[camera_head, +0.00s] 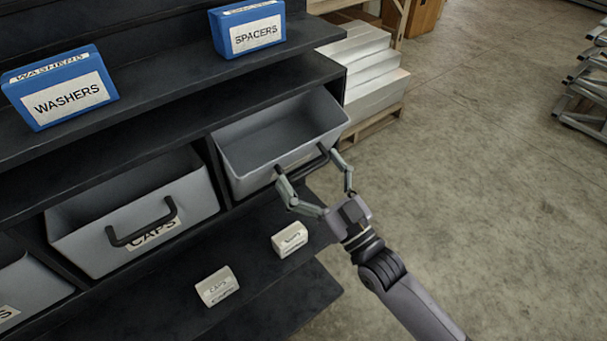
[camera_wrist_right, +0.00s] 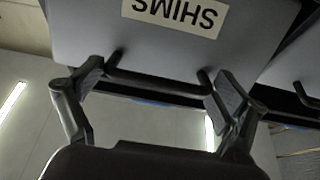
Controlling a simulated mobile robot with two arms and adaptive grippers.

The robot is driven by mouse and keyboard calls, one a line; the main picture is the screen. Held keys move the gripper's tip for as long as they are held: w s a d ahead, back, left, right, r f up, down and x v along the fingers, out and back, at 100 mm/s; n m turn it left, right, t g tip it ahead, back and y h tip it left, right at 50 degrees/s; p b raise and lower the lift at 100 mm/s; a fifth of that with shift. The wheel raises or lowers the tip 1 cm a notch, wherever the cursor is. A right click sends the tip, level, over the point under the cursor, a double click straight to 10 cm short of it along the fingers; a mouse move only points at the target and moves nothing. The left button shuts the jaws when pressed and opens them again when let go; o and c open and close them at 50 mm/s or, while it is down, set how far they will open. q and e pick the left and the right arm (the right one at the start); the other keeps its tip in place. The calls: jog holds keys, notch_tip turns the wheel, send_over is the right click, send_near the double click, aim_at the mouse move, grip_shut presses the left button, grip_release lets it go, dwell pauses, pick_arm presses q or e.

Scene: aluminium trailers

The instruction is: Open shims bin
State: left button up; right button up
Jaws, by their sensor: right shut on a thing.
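The shims bin (camera_head: 256,181) is a grey open-topped bin in the right bay of the rack, with its front leaning out past the shelf edge and its empty-looking inside showing. Its SHIMS label (camera_wrist_right: 175,14) shows upside down in the right wrist view. My right gripper (camera_head: 306,162) is at the bin's dark bar handle (camera_wrist_right: 155,86), with one finger near each end of the bar, and is shut on it. The label is not readable in the head view. My left gripper is not in view.
The grey caps bin (camera_head: 85,241) is to the left. Blue WASHERS (camera_head: 65,119) and SPACERS (camera_head: 232,49) boxes stand on the shelf above. Two small white boxes (camera_head: 217,287) (camera_head: 290,240) lie on the ledge below. Metal bars (camera_head: 372,75) are stacked behind the rack.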

jog(key=shift+s+f, duration=0.25)
jog(key=shift+f, duration=0.65)
jog(key=shift+s+d+f, duration=0.45)
jog(key=shift+s+f, duration=0.05)
jog(key=shift+f, duration=0.1)
jog(key=shift+o, duration=0.2)
jog(key=shift+s+d+f+b, duration=0.2)
jog(key=shift+s+f, duration=0.05)
jog(key=shift+f, duration=0.3)
jog(key=shift+s+d+f+b, duration=0.15)
jog(key=shift+s+f, duration=0.05)
jog(key=shift+f, duration=0.3)
jog(key=o, duration=1.2)
jog(key=shift+o, duration=0.8)
jog(key=shift+w+a+r, duration=0.1)
jog(key=shift+w, duration=0.05)
jog(key=shift+r, duration=0.1)
